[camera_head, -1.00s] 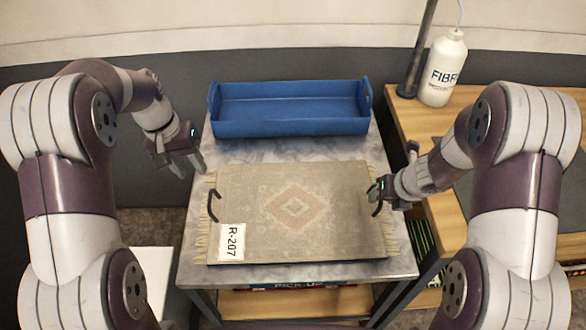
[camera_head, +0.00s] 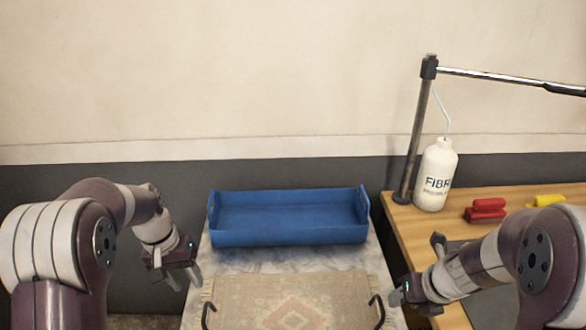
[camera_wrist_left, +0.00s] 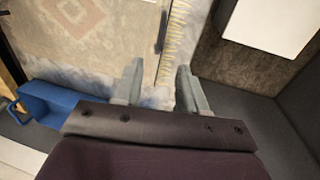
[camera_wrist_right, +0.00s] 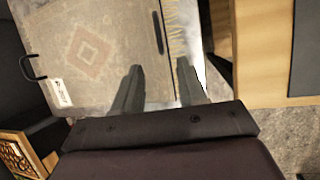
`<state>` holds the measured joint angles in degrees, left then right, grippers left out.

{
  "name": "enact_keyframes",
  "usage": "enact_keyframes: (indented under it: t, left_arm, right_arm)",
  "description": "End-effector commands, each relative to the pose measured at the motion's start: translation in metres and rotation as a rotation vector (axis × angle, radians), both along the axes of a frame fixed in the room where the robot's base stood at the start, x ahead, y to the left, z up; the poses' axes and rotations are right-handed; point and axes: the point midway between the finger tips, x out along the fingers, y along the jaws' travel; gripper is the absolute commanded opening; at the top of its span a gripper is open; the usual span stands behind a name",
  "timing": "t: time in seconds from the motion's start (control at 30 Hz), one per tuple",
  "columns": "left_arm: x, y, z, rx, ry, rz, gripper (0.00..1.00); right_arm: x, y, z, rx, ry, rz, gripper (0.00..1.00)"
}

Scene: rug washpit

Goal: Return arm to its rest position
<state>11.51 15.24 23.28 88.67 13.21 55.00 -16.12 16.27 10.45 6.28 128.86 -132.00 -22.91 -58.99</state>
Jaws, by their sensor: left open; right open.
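My left gripper (camera_head: 184,270) hangs open and empty at the left side of the marble-topped table, left of the rug. In the left wrist view its two fingers (camera_wrist_left: 158,88) are apart with nothing between them. My right gripper (camera_head: 412,297) is at the rug's right edge, near the right dark handle (camera_head: 377,310). In the right wrist view its fingers (camera_wrist_right: 162,90) are apart and empty, with the handle beyond them. The patterned rug piece (camera_head: 290,292) lies flat on the table; its near part is cut off in the head view.
A blue tray (camera_head: 290,238) stands at the table's back. On the wooden bench (camera_head: 400,225) at right are a white bottle (camera_head: 436,178), a dark pole with a horizontal arm (camera_head: 415,140), and a red item (camera_head: 486,210). A pale surface (camera_wrist_left: 268,22) shows in the left wrist view.

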Motion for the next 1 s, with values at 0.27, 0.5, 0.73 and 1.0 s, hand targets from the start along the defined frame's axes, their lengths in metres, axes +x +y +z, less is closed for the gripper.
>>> enact_keyframes:
  t: [0.27,0.5,0.73,1.0]
  left_arm:
    - [-0.034,0.005,-0.022,0.093,-0.022,0.105,0.41]
    - [-0.113,-0.021,-0.013,0.172,-0.067,0.062,0.41]
    - [-0.167,-0.044,0.007,0.191,-0.102,-0.053,0.41]
    - [-0.163,-0.047,0.010,0.191,-0.117,-0.064,0.41]
  right_arm:
    - [0.014,-0.047,0.011,0.378,-0.069,-1.281,0.41]
    - [-0.081,-0.022,0.004,0.714,0.093,-2.647,0.41]
    - [-0.121,0.044,0.019,0.766,0.316,-3.027,0.41]
    - [-0.120,0.047,0.020,0.769,0.318,-3.005,0.41]
